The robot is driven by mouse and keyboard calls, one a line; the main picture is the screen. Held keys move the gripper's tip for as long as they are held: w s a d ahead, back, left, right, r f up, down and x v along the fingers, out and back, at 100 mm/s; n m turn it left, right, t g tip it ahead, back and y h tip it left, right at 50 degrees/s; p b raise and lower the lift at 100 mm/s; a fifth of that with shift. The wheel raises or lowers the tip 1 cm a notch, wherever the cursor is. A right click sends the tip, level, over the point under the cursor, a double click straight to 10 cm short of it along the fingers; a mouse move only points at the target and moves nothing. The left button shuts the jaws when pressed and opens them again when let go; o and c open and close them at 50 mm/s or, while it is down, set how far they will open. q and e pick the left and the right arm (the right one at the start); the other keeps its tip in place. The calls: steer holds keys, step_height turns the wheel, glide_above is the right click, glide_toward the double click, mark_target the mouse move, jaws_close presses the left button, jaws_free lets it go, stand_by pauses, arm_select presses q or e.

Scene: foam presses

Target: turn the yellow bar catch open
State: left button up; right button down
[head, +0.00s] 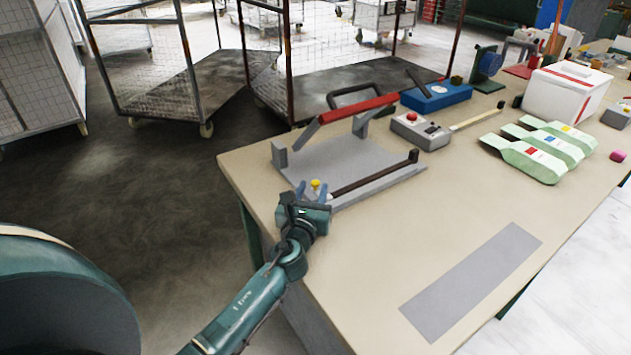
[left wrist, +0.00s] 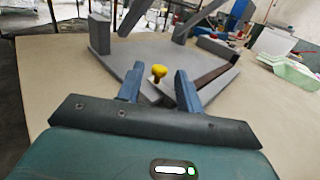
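The yellow catch (head: 316,183) is a small yellow knob at the front left corner of a grey press plate (head: 345,158). It also shows in the left wrist view (left wrist: 159,71), standing upright just beyond and between the fingertips. A dark bar (head: 374,174) runs from near the knob toward the right along the plate's front edge. A red handle bar (head: 360,107) stands raised over the back of the press. My left gripper (head: 302,190) is at the plate's front left corner, fingers apart and empty (left wrist: 158,88). Whether a finger touches the knob, I cannot tell. My right gripper is not in view.
A grey box with a red button (head: 420,130) and a blue box (head: 436,96) stand behind right of the press. Pale green bottle shapes (head: 540,148) and a white cooler (head: 566,92) are farther right. A grey strip (head: 472,282) lies on the otherwise clear table front.

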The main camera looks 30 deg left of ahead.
mark_target(315, 185)
arm_select(q)
steer(key=shift+x, duration=1.8)
steer(key=shift+c, duration=0.6)
jaws_close()
